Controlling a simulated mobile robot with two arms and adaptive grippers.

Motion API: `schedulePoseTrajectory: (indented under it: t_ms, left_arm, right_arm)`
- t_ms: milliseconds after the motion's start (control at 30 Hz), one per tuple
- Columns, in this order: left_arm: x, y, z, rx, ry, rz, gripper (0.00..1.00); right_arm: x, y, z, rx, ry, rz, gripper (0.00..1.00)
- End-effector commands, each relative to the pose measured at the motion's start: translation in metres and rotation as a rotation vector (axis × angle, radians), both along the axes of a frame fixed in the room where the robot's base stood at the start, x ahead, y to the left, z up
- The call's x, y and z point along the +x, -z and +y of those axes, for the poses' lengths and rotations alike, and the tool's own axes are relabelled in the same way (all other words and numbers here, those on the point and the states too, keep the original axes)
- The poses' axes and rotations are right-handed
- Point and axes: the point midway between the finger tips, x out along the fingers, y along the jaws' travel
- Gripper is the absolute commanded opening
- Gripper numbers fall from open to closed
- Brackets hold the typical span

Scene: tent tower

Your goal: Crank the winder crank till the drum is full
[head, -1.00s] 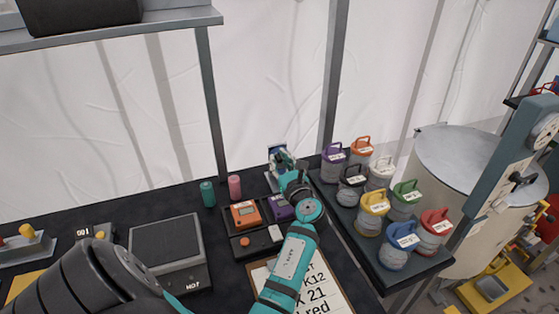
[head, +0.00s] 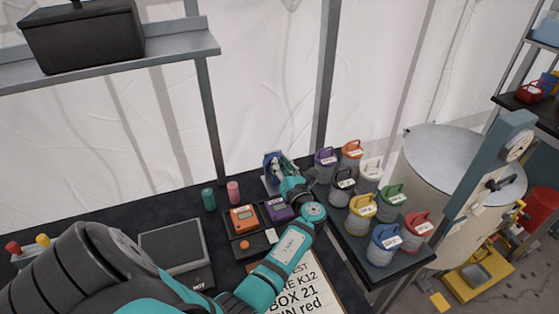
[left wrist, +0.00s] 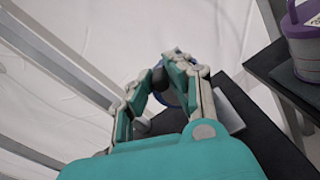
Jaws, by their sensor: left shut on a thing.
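The winder (head: 271,178) stands at the back of the dark bench, beside the frame post, with a blue part showing at its top. My left gripper (head: 284,168) is at the winder, its fingers closed around a part there. In the left wrist view the gripper (left wrist: 168,75) has its two fingers bent around a small dark knob (left wrist: 158,78), likely the crank's handle. A blue round part (left wrist: 172,92) shows behind it. The drum's fill is hidden behind the fingers. My right gripper is not in view.
Several lidded jars (head: 362,207) with coloured tops stand on a black stand to the right. Orange (head: 241,218) and purple (head: 280,209) devices, teal (head: 208,199) and pink (head: 233,191) cylinders, a scale (head: 172,247) and a clipboard (head: 300,290) lie nearby. A shelf (head: 175,43) hangs upper left.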

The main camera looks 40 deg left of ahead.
Motion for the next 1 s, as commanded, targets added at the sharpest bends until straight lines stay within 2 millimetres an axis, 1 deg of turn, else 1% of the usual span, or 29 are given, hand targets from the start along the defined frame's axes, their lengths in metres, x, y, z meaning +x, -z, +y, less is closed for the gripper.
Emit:
schedulePoseTrajectory:
  t_ms: [33,133,533,567,733,1000]
  left_arm:
    - [0.0002,-0.0028,0.0014,0.008,-0.002,0.010,0.00]
    - [0.0010,-0.0020,0.0010,0.016,-0.002,0.023,0.00]
    - [0.0016,-0.0013,0.0006,0.019,0.000,0.029,0.00]
    - [0.0016,-0.0013,0.0006,0.019,0.000,0.029,0.17]
    - [0.0016,-0.0014,0.0004,0.019,0.000,0.028,0.39]
    - [0.0013,-0.0006,-0.0005,0.016,0.001,0.029,0.40]
  right_arm:
    - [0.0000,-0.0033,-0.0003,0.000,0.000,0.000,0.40]
    - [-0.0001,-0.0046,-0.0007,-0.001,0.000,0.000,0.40]
    - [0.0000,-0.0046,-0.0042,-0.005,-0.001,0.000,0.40]
    - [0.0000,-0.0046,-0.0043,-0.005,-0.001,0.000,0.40]
    - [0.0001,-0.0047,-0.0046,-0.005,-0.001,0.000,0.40]
    - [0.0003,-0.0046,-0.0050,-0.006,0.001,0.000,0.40]
